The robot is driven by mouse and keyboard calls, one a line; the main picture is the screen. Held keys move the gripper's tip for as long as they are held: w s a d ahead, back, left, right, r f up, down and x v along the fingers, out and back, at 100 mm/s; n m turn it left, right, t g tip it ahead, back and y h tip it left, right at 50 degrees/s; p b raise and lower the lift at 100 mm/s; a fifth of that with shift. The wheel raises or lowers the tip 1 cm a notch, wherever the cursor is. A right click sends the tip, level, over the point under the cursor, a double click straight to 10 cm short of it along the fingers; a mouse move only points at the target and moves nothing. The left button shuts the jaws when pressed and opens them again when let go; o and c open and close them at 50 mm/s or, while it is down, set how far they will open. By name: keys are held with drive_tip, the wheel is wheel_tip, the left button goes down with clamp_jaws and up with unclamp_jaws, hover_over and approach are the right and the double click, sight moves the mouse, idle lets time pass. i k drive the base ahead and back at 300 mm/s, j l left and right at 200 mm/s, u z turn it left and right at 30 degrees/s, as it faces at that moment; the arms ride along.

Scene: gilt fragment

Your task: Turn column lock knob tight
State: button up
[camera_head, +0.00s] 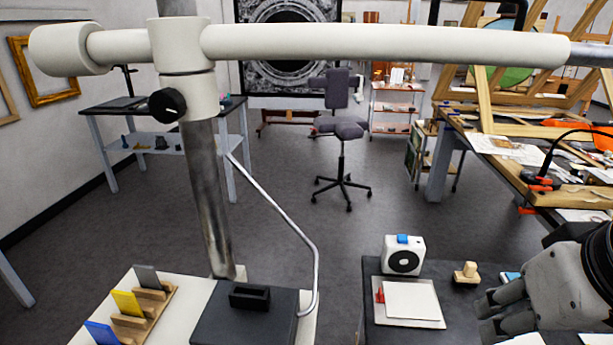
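The column lock knob (167,105) is a round black knob on the left side of a cream collar (200,95). The collar sits on an upright steel column (208,190) and carries a long cream horizontal arm (390,44). How tight the knob is cannot be seen. My gripper (483,316) is at the lower right, low over the dark table, far from the knob. Its dark fingers point left, and their opening is not clear. Nothing is visibly held in it.
A bent metal rod (290,225) rises beside the column. A wooden rack (140,318) with coloured cards and a black block (249,296) stand at the column's foot. A white device (403,255) and a white tray (410,303) are left of my gripper. Open floor lies beyond.

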sight(167, 105)
drive_tip(key=u, duration=1)
